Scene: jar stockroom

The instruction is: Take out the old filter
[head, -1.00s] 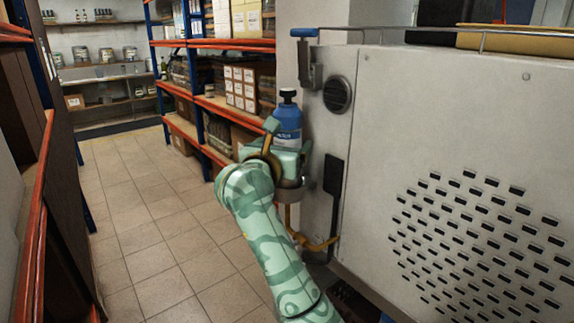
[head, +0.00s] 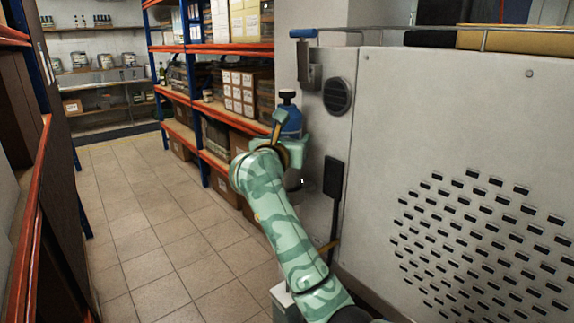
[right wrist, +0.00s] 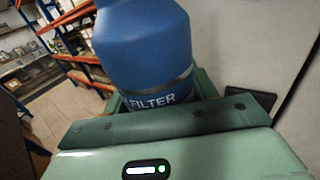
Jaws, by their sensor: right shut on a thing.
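The filter is a blue bottle with a black cap (head: 289,120), upright beside the left end of the grey machine (head: 450,150). Its "FILTER" label shows in the right wrist view, where the blue body (right wrist: 145,45) rises between my jaws. My right gripper (head: 284,148) is shut around the filter's body, which hides its lower part. A ring-like holder (head: 308,187) shows partly below and behind my gripper on the machine's end face. I cannot tell whether the filter's bottom touches it. My left gripper is not in view.
A round vent (head: 338,95) and a dark handle-like bar (head: 333,176) are on the machine close to my gripper. Shelves with boxes (head: 245,92) stand behind, and a red-edged rack (head: 30,230) is at the left. The tiled aisle (head: 160,230) is clear.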

